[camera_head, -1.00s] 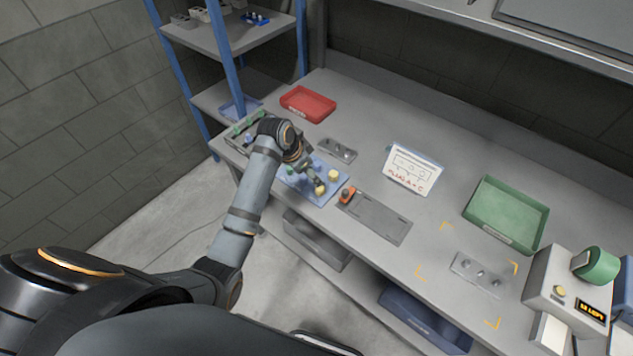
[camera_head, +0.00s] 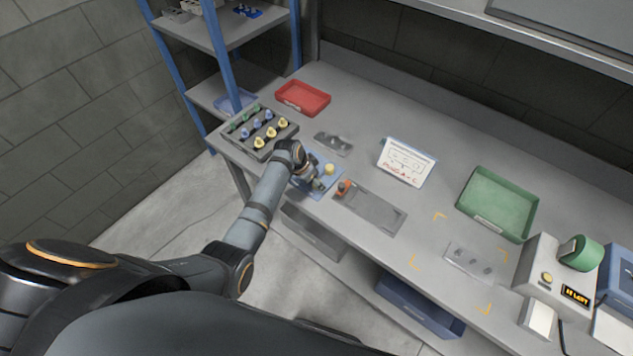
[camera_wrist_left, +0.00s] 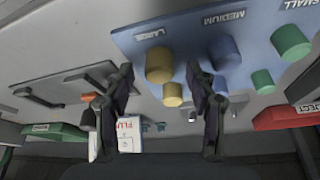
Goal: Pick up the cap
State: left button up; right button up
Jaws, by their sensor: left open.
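Several yellow, blue and green caps stand on a blue board marked LARGE, MEDIUM and SMALL; its bare edge shows in the left wrist view (camera_wrist_left: 130,42). By the LARGE label are two yellow pieces, a larger cap (camera_wrist_left: 159,64) and a smaller one (camera_wrist_left: 172,94). Blue pieces (camera_wrist_left: 224,52) and green pieces (camera_wrist_left: 290,42) stand to their right. My left gripper (camera_wrist_left: 161,82) is open, with the yellow pieces in view between its fingers; whether they are within its grasp I cannot tell. In the head view my left gripper (camera_head: 316,184) is low over the board, hiding part of it.
A grey rack (camera_head: 285,143) of green, blue and yellow pieces stands left of my gripper. A red tray (camera_head: 303,98) is behind. An orange-handled tool (camera_head: 343,187), a grey plate (camera_head: 372,210), a white sign (camera_head: 406,163) and a green tray (camera_head: 499,203) lie to the right.

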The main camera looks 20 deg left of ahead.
pick_arm(q)
jog(key=c, duration=0.9)
jog(key=shift+r, duration=0.1)
